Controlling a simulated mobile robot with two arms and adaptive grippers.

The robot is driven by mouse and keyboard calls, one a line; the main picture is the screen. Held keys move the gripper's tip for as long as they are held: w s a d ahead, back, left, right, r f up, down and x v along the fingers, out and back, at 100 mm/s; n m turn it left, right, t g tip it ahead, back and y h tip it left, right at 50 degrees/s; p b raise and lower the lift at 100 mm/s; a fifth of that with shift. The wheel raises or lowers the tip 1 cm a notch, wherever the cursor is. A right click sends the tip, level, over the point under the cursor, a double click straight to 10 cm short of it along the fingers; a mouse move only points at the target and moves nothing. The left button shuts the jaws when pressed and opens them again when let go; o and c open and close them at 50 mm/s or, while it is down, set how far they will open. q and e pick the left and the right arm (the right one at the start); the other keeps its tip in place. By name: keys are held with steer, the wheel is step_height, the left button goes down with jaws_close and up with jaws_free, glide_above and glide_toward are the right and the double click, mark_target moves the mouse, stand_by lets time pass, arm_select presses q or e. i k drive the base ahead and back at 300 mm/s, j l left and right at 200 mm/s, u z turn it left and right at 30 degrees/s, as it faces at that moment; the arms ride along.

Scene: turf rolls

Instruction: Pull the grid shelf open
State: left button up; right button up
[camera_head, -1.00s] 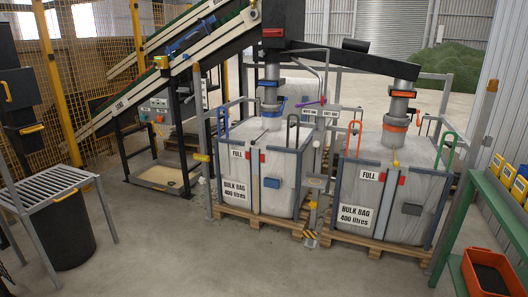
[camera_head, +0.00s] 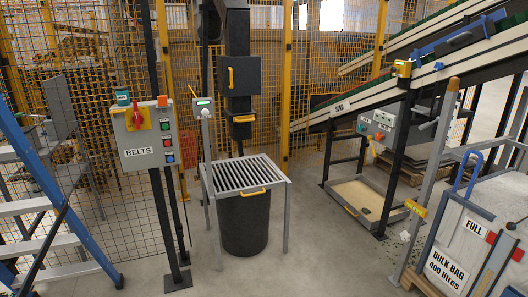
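The grid shelf (camera_head: 222,173) is a grey slatted rack on thin metal legs, left of the middle of the head view. A yellow handle (camera_head: 254,192) sits at its front edge. A black round bin (camera_head: 245,226) stands under the slats. Just behind and above the shelf hangs a dark unit (camera_head: 238,77) with yellow handles. I cannot tell whether the shelf has shifted from its rest position. Neither of my grippers is in view.
A belts control panel (camera_head: 146,137) on a post and a blue ladder (camera_head: 52,200) stand at the left. A shallow tray (camera_head: 366,199) lies under the conveyor at the right. A bulk bag (camera_head: 455,245) stands at the lower right. The floor in front of the shelf is clear.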

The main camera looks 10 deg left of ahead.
mark_target(263, 187)
steer(key=i+j+u, duration=0.15)
steer(key=i, duration=0.4)
steer(key=i+j+u, duration=0.15)
steer(key=i, duration=0.45)
